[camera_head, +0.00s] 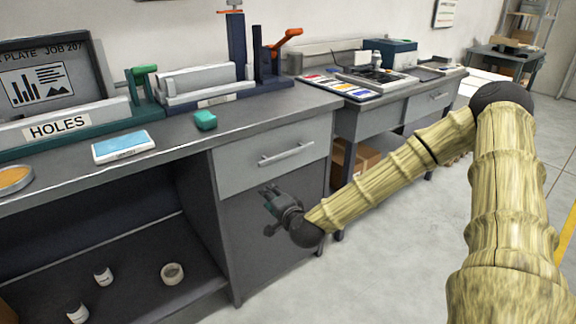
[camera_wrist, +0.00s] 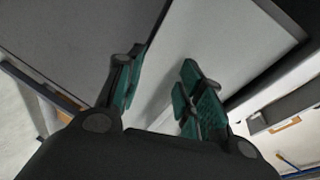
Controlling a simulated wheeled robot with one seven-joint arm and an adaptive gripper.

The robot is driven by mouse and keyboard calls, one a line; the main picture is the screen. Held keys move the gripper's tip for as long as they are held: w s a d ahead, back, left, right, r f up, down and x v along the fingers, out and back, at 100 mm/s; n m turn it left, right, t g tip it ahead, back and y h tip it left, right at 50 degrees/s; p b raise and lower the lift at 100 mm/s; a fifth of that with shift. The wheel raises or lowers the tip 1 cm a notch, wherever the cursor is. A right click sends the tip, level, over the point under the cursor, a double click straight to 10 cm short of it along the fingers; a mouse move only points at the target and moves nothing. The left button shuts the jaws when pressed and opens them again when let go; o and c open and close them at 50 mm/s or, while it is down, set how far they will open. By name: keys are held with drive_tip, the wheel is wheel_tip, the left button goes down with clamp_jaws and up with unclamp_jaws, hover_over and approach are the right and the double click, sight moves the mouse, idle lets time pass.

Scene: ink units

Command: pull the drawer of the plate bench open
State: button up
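The plate bench (camera_head: 172,160) is the near dark bench, with a light grey drawer (camera_head: 236,169) at its right end. The drawer front looks flush with the bench, so it appears closed. Its bar handle (camera_head: 286,154) runs level across the front. My gripper (camera_head: 268,200) is below the handle, in front of the dark panel (camera_head: 262,240) under the drawer, and apart from the handle. In the wrist view my gripper (camera_wrist: 162,82) has its green-padded fingers apart, with nothing between them. A light grey panel, likely the drawer front (camera_wrist: 225,45), lies beyond them; no handle is clear there.
A second bench (camera_head: 390,105) stands beyond, to the right. The floor (camera_head: 380,270) in front is clear.

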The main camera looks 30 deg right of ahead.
sight(288, 155)
drive_tip(key=w+d+r+m+t+h+b, duration=0.2)
drive_tip(key=d+r+m+h+b, duration=0.3)
drive_tip(key=d, duration=0.5)
drive_tip(key=shift+y, duration=0.5)
drive_tip(key=x, duration=1)
drive_tip(key=shift+w+d+r, duration=0.1)
drive_tip(key=shift+d+r, duration=0.05)
drive_tip(key=shift+r, duration=0.1)
drive_tip(key=shift+c, duration=0.5)
clamp_jaws()
